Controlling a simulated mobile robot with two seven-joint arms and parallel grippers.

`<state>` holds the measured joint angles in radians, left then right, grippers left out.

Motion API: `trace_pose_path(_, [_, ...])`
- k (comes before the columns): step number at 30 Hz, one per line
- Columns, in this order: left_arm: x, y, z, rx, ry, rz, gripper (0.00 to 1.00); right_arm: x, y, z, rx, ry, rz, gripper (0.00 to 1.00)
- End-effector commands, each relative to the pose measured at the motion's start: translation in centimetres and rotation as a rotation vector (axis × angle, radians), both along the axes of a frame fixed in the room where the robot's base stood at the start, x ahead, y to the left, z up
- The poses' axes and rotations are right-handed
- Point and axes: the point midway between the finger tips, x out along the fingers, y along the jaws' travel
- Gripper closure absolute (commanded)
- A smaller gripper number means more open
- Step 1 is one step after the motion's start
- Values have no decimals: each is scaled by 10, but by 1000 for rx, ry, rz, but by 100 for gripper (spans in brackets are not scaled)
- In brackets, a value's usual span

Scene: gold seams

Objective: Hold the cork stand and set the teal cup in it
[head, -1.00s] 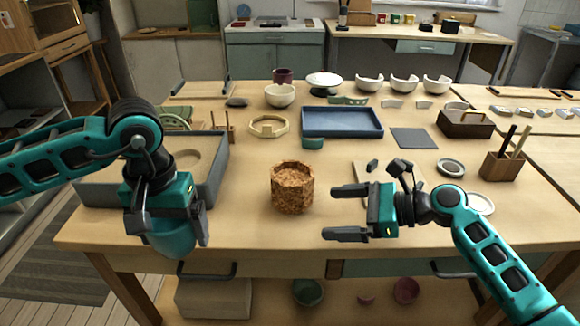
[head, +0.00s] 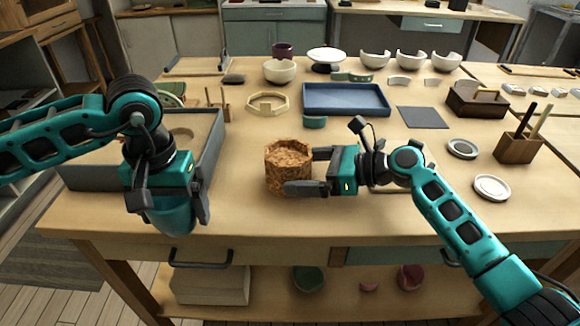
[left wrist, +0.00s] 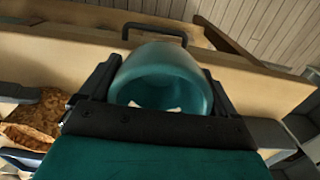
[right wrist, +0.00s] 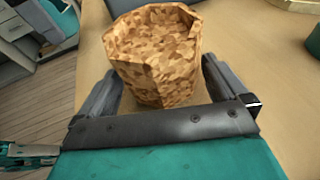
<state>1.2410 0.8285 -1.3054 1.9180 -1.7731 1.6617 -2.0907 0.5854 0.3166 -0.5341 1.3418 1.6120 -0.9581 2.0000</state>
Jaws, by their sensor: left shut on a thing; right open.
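The cork stand (head: 287,168) is a speckled brown faceted block with a hollow top, upright on the table near the front. My right gripper (head: 306,170) is open, with its fingers reaching to either side of the stand. The right wrist view shows the stand (right wrist: 155,55) between the two open fingers. My left gripper (head: 176,213) is shut on the teal cup (head: 172,217) and holds it near the table's front edge, left of the stand. The left wrist view shows the cup (left wrist: 165,80) between the fingers, its opening partly visible.
A grey tray (head: 212,150) lies behind my left gripper. A blue tray (head: 345,98), a wooden octagonal ring (head: 268,103) and a small teal piece (head: 314,122) lie beyond the stand. A wooden holder (head: 518,147) stands at right. Table between cup and stand is clear.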

Motion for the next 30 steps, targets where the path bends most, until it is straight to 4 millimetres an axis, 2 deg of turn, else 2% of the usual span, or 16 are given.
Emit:
trace_pose_path(6, [0, 0, 3, 0, 0, 0, 36, 5, 15, -4, -1, 1, 1, 0])
trace_pose_path(16, [0, 0, 2, 0, 0, 0, 36, 5, 17, -6, -2, 0, 1, 0])
trace_pose_path(22, [0, 0, 2, 0, 0, 0, 36, 5, 17, -6, -2, 0, 1, 17])
trace_pose_path(30, [1, 0, 3, 0, -1, 1, 36, 5, 17, -6, -2, 0, 1, 18])
